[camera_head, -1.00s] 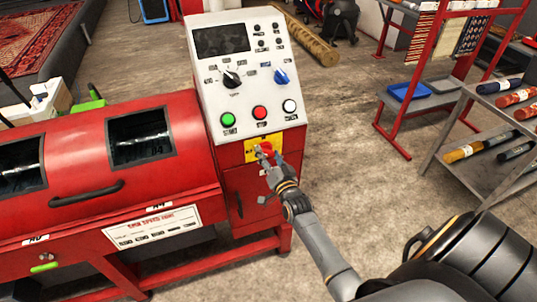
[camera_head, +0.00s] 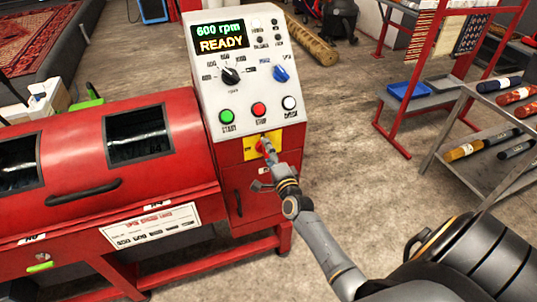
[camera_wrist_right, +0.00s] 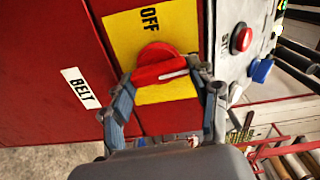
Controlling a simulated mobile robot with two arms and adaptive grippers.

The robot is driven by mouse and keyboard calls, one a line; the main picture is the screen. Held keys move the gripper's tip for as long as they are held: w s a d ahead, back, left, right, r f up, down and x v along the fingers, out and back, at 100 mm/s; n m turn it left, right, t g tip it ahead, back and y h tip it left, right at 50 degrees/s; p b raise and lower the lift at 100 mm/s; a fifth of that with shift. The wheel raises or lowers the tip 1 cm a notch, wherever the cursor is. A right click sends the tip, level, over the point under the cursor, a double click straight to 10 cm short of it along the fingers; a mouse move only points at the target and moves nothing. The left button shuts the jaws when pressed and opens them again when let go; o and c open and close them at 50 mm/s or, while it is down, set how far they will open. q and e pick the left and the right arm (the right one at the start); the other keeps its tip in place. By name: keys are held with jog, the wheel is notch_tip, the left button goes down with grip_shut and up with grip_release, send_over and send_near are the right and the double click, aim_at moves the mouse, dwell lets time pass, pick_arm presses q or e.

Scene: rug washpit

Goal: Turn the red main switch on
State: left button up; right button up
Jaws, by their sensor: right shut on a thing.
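The red main switch (camera_wrist_right: 155,55) is a round knob with a handle bar on a yellow plate (camera_wrist_right: 180,30) marked OFF. The plate also shows on the machine's front in the head view (camera_head: 249,142). My right gripper (camera_head: 267,150) is shut on the switch handle, with a finger at either side of it in the right wrist view (camera_wrist_right: 165,88). The handle's pale line lies roughly crosswise in that view. The display (camera_head: 219,38) above is lit and reads 600 rpm READY. My left gripper is out of view.
The control panel holds a green START button (camera_head: 226,117), a red STOP button (camera_head: 259,110), and black (camera_head: 231,76) and blue (camera_head: 281,73) knobs above the switch. The red machine drum (camera_head: 80,165) is at left. A shelf rack (camera_head: 490,120) stands at right, with open floor between.

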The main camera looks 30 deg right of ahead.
jog(key=shift+m, duration=0.5)
jog(key=o, duration=1.1)
jog(key=shift+o, duration=0.2)
jog(key=v, duration=1.2)
